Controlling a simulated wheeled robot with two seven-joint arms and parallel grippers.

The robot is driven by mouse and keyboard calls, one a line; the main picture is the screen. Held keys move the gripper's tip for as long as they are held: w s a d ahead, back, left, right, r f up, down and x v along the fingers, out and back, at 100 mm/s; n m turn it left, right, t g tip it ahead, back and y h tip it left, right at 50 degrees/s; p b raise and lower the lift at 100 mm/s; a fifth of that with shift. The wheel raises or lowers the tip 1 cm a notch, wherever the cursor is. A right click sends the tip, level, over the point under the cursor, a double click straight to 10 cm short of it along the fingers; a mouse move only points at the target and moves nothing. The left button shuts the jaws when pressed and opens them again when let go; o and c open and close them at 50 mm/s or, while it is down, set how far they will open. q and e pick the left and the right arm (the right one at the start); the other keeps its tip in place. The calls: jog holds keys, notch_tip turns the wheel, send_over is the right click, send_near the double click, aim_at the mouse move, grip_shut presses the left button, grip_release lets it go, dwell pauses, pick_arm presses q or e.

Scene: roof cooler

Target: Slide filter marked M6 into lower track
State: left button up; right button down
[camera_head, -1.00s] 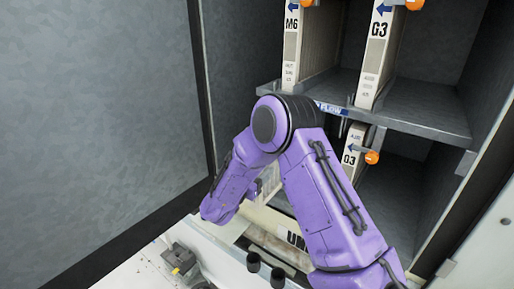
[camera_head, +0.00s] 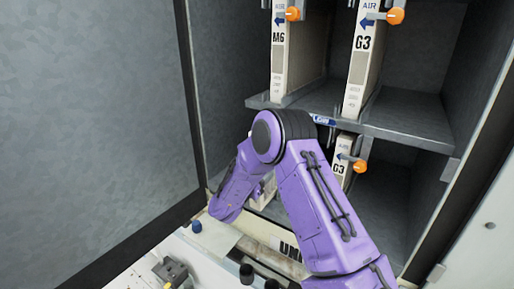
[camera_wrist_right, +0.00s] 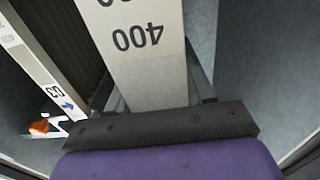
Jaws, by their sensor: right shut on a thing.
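A cream filter marked M6 (camera_head: 278,60) stands upright at the left of the upper shelf, with an orange knob at its front. In the right wrist view, a long cream filter face printed 400 (camera_wrist_right: 150,50) runs between the fingers of my right gripper (camera_wrist_right: 160,108), which is shut on it. No grade mark shows on this held piece. In the head view my right arm hides the gripper and most of that filter; a cream sliver (camera_head: 267,188) shows beside the arm at the lower left bay. My left gripper is not in view.
A G3 filter (camera_head: 362,60) stands on the upper shelf (camera_head: 405,118). Another G3 filter (camera_head: 341,165) stands in the lower level and appears in the wrist view (camera_wrist_right: 45,75). A grey door panel (camera_head: 100,120) is at left. The lower right bay is empty.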

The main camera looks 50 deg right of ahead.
jog(key=shift+d, duration=0.35)
jog(key=d, duration=0.7)
jog(key=shift+w, duration=0.3)
jog(key=shift+w+d+b, duration=0.2)
jog(key=shift+d+b, duration=0.3)
jog(key=shift+d, duration=1.8)
jog(key=shift+c, duration=1.7)
grip_release()
jog(key=shift+a, duration=0.1)
jog(key=shift+a, duration=0.1)
